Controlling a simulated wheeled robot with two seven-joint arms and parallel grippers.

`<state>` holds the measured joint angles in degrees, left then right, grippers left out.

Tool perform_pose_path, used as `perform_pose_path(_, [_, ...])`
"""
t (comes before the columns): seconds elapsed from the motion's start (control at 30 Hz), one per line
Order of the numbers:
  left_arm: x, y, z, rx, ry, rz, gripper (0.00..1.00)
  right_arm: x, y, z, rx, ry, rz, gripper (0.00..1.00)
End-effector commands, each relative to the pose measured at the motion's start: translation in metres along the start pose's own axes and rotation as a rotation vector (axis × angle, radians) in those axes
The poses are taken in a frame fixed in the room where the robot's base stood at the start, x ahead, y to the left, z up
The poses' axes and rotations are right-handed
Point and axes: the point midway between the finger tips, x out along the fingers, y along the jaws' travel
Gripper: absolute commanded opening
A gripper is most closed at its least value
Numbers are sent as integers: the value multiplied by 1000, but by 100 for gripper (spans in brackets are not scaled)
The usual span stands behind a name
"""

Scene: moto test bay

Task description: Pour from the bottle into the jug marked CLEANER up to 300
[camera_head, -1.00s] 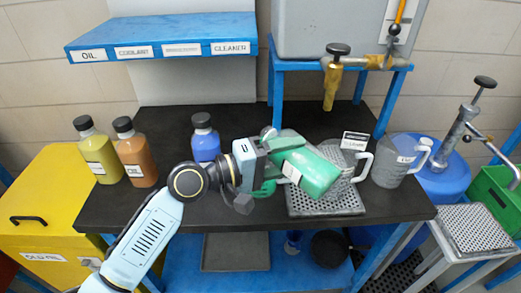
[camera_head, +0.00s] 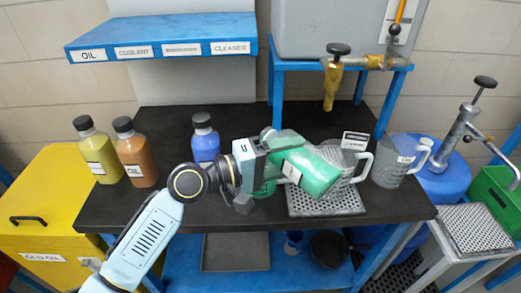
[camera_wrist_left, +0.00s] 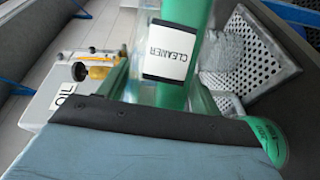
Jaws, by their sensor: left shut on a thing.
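My left gripper (camera_head: 266,158) is shut on a green bottle (camera_head: 313,172). The bottle is tilted, its far end lower right and over a clear jug (camera_head: 341,160). Its white label reads CLEANER in the left wrist view (camera_wrist_left: 171,52). The bottle hides much of this jug, and I cannot see a liquid level or a stream. The jug stands on a perforated metal tray (camera_head: 322,208); a small white card (camera_head: 355,140) shows at its rim, its print too small to read. My right gripper is not in view.
A second clear jug (camera_head: 388,168) stands right of the tray. Yellow (camera_head: 97,155), orange (camera_head: 136,158) and blue (camera_head: 204,145) bottles stand at the left of the black bench. A yellow tap (camera_head: 332,88) hangs above the tray. The bench front left (camera_head: 110,215) is clear.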

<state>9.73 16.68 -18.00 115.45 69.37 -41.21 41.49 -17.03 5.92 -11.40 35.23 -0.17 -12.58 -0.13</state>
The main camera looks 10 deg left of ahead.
Motion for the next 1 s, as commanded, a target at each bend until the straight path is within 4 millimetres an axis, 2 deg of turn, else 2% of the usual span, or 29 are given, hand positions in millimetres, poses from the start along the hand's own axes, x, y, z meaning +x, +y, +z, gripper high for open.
perform_pose_path(1.0, [0, 0, 0, -28, 2, 14, 24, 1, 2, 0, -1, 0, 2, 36])
